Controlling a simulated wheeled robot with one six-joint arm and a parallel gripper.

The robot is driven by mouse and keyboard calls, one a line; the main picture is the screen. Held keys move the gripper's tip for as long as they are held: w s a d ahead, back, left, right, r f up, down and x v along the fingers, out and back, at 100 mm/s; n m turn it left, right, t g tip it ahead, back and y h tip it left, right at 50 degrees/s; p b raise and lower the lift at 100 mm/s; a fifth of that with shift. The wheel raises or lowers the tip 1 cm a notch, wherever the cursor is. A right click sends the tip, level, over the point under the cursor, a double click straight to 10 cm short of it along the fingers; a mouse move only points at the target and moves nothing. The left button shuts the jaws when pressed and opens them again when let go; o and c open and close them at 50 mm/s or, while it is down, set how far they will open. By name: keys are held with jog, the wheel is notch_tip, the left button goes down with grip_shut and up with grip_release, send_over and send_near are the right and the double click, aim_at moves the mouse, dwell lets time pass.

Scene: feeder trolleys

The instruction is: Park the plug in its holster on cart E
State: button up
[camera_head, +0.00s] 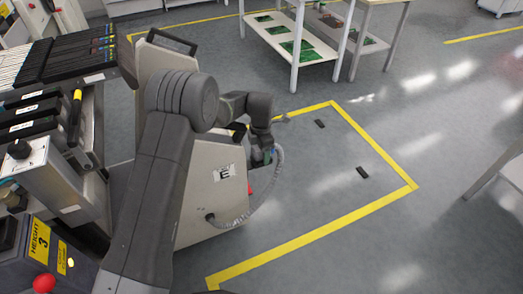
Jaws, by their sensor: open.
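Cart E (192,200) is a pale grey box with an "E" label on its side, partly hidden behind my arm. A grey ribbed cable (277,188) leaves the cart's lower side and loops right and up to my gripper. My gripper (263,157) is at the cart's right edge, pointing down, small and dark in the picture. It is open, with a little green showing beside it. The plug at the cable's upper end cannot be made out clearly. The holster cannot be told apart, and I cannot tell whether the plug sits in it.
A yellow floor line (310,237) borders the bay, with two dark floor pads (362,172) on clear floor right of the cart. A table (288,40) with green boards stands behind. A machine with a feeder rack (62,62) and a red button (44,283) is at left.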

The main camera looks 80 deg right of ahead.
notch_tip(320, 180, up, 14)
jog(key=p, duration=0.1)
dwell(0.4)
jog(key=shift+f, duration=0.1)
notch_tip(320, 180, down, 14)
jog(key=shift+r+b, duration=0.15)
jog(key=shift+b, duration=0.4)
jog(key=shift+r, duration=0.3)
